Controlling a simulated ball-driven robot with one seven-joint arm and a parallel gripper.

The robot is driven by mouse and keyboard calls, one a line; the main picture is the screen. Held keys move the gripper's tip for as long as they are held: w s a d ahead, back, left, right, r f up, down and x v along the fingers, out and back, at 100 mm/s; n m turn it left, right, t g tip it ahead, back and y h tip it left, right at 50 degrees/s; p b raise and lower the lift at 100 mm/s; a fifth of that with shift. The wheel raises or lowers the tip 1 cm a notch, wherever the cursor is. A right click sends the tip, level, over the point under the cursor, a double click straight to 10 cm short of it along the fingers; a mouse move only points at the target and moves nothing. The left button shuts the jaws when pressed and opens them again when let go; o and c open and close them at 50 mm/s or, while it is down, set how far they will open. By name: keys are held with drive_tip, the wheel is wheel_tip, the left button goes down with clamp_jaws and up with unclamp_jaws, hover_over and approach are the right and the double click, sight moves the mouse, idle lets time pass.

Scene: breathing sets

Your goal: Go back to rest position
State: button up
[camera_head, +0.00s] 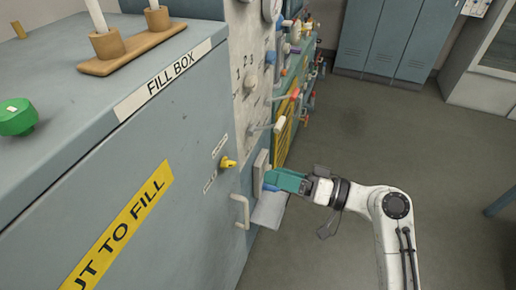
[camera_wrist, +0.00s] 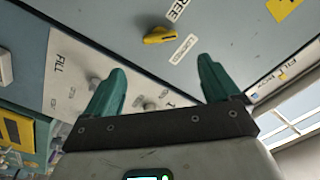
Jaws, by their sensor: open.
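My gripper (camera_head: 271,181) has teal fingers and reaches leftward to the side of a blue-grey cabinet labelled FILL BOX (camera_head: 150,190). In the wrist view my gripper (camera_wrist: 160,80) has its two fingers spread wide, with nothing held between them. A yellow lever (camera_wrist: 160,35) sits on the panel beyond the fingertips. In the head view this yellow lever (camera_head: 228,162) is left of my gripper. I cannot tell whether the fingers touch the cabinet or the pale plate (camera_head: 262,172) beside them.
A white handle (camera_head: 240,212) sticks out below the yellow lever. Several levers and knobs line the panel (camera_head: 250,85) further back. A green knob (camera_head: 17,117) and a wooden holder (camera_head: 135,50) stand on the cabinet top. Open floor (camera_head: 390,130) lies to the right, with blue lockers (camera_head: 385,40) behind.

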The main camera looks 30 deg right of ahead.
drive_tip(key=s+a+f+n+g+h, duration=0.15)
drive_tip(key=s+f+g, duration=0.25)
drive_tip(key=f, duration=0.4)
drive_tip(key=s+a+f+g+h, duration=0.25)
drive_tip(key=s+f+g, duration=0.2)
drive_tip(key=f, duration=0.35)
drive_tip(key=s+d+f+g+h, duration=0.2)
drive_tip(key=s+h, duration=0.1)
drive_tip(key=s, duration=0.3)
drive_tip(key=s+d+f+g+h, duration=0.2)
drive_tip(key=s+d+g+h, duration=0.1)
drive_tip(key=s, duration=0.4)
drive_tip(key=shift+h, duration=0.4)
drive_tip(key=shift+w+d, duration=0.1)
